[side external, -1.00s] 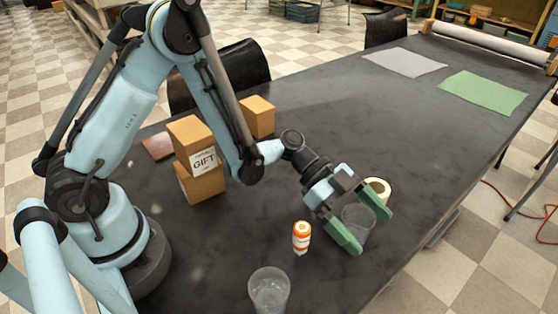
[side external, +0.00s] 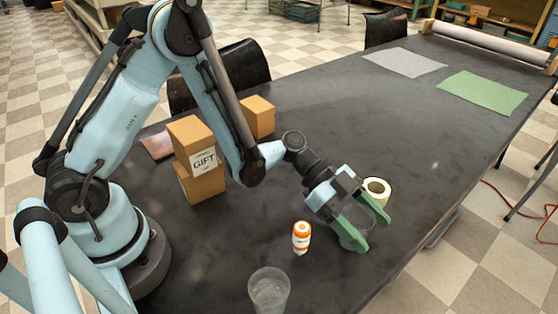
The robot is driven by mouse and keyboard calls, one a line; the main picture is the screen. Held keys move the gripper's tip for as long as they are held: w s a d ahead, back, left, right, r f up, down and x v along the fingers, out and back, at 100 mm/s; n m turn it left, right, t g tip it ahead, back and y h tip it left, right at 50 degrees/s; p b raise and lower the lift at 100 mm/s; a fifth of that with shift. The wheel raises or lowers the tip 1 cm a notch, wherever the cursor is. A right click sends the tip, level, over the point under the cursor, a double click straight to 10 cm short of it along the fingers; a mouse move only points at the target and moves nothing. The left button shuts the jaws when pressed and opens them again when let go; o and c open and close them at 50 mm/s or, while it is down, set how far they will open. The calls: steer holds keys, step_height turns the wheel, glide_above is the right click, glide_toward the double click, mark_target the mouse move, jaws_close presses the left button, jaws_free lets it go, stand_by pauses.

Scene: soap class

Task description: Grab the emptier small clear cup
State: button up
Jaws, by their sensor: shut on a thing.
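My gripper (side external: 371,231) is low over the dark table at the front right, with green fingers closed in on a small clear cup (side external: 366,225). The fingers hide much of this cup, and its contents are hard to make out. Another small clear cup (side external: 268,292) stands upright at the near edge of the view, apart from my gripper. Its fill level is hard to tell.
Cardboard boxes (side external: 204,186), one marked GIFT, stand near my base.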

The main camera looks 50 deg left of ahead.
steer(key=shift+r, duration=0.15)
steer(key=shift+r, duration=1.8)
steer(key=s+d+r, duration=0.5)
steer(key=s+r, duration=0.2)
steer(key=s, duration=0.3)
steer(key=shift+s, duration=0.15)
steer(key=shift+s, duration=0.1)
